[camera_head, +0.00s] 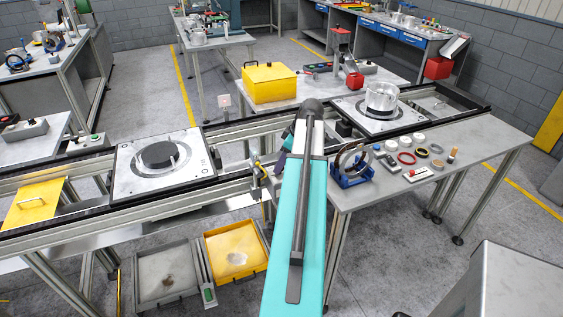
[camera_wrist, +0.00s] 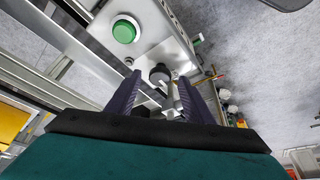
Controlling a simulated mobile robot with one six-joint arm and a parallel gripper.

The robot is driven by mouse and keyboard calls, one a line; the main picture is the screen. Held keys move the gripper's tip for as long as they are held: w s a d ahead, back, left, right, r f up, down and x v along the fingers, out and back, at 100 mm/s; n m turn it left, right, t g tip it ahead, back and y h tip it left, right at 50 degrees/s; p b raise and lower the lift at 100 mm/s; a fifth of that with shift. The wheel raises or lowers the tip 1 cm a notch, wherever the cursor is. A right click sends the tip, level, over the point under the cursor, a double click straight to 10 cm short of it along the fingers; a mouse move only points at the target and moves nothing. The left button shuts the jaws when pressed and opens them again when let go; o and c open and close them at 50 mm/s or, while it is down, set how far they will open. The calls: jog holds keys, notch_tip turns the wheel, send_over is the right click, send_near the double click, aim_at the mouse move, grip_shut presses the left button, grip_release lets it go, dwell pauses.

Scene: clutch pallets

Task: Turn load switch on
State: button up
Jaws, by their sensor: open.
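In the wrist view, my gripper (camera_wrist: 160,80) is open, with its two dark fingers apart. A dark round knob (camera_wrist: 159,73) on a light metal panel (camera_wrist: 150,48) shows between and just beyond the fingertips; contact cannot be told. A green round button (camera_wrist: 125,30) sits on the same panel, up and to the left of the knob. A short grey metal bar shows between the fingers below the knob. I cannot tell from any label which control is the load switch. In the head view, my gripper (camera_head: 283,157) is partly hidden behind my arm, beside the conveyor frame.
A pallet with a dark disc (camera_head: 158,155) sits on the conveyor left of my arm; another carries a metal housing (camera_head: 381,97) on the right. A yellow box (camera_head: 270,82) stands behind. The right table (camera_head: 480,145) holds rings and small parts. Yellow and grey trays lie below.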

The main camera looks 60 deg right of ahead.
jog(key=shift+w+f, duration=0.2)
jog(key=shift+f, duration=0.25)
jog(key=c, duration=1)
jog(key=shift+a+m, duration=0.1)
jog(key=shift+m, duration=0.3)
jog(key=shift+a+m+h+b, duration=0.1)
jog(key=shift+m+h+b, duration=0.45)
jog(key=shift+m, duration=0.25)
jog(key=m+h+b, duration=0.1)
jog(key=m, duration=0.2)
jog(key=shift+a, duration=0.15)
jog(key=m+h, duration=0.1)
jog(key=m, duration=0.2)
jog(key=m+g+h, duration=0.1)
jog(key=m, duration=0.2)
jog(key=shift+w+a, duration=0.1)
jog(key=shift+w, duration=0.1)
jog(key=shift+m+g, duration=0.3)
jog(key=shift+m, duration=0.1)
